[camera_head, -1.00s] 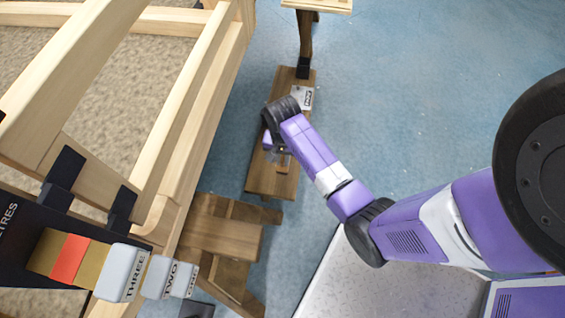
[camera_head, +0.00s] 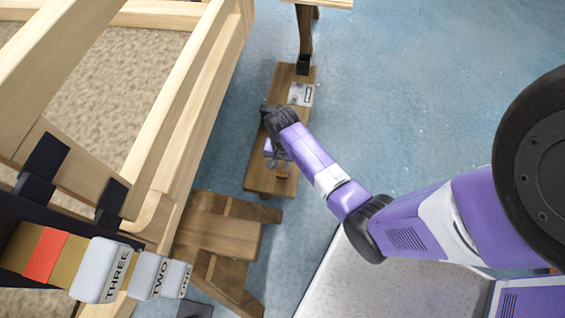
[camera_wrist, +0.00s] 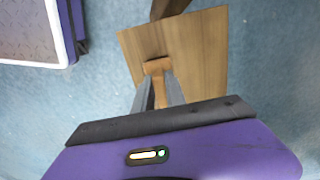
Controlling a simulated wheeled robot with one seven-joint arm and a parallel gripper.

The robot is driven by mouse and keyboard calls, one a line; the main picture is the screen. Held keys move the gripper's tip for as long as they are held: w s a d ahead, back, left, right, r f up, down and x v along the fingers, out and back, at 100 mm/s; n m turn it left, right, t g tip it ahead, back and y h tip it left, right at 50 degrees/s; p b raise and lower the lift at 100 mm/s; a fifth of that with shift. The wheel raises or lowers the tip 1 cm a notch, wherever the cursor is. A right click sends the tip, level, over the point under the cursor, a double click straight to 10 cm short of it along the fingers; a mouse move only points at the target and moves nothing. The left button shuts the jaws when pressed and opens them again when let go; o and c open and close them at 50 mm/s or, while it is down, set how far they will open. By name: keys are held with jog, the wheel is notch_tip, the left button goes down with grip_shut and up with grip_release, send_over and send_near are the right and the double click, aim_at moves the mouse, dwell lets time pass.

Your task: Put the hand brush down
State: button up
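The hand brush shows in the wrist view as a light brown wooden piece (camera_wrist: 157,67) between my fingertips. It is small and brown in the head view (camera_head: 283,171). My gripper (camera_wrist: 158,82) has its two grey fingers close on either side of the brush's handle and looks shut on it. In the head view my gripper (camera_head: 281,158) is over the near part of a brown wooden bench (camera_head: 262,183). The brush is over the bench top; I cannot tell whether it touches. Its bristles cannot be made out.
A white label or plate (camera_head: 301,94) lies on the bench's far part. A wooden step piece (camera_head: 222,232) stands nearer. A large pale wooden frame (camera_head: 195,150) fills the left, with white blocks (camera_head: 103,270) before it. Blue floor (camera_head: 420,80) is open at right.

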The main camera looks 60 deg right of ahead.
jog(key=o, duration=0.3)
jog(key=shift+r, duration=0.1)
notch_tip(320, 180, up, 12)
jog(key=p, duration=0.4)
jog(key=s+a+n+t+h, duration=0.1)
jog(key=s+a+n+t, duration=0.2)
jog(key=a, duration=0.5)
jog(key=s+a+n+t, duration=0.3)
jog(key=a+t, duration=0.1)
jog(key=a, duration=0.4)
jog(key=s+r+n+t, duration=0.2)
jog(key=s+r, duration=0.2)
jog(key=r, duration=0.5)
jog(key=s+a+r+n+t, duration=0.1)
jog(key=s+r+n+t, duration=0.2)
jog(key=r, duration=0.6)
jog(key=s+a+r+n+t+y, duration=0.1)
jog(key=s+r+n+t, duration=0.2)
jog(key=r, duration=0.6)
jog(key=shift+f+v, duration=0.2)
jog(key=shift+v, duration=1)
jog(key=shift+a+r, duration=0.1)
jog(key=shift+a, duration=0.05)
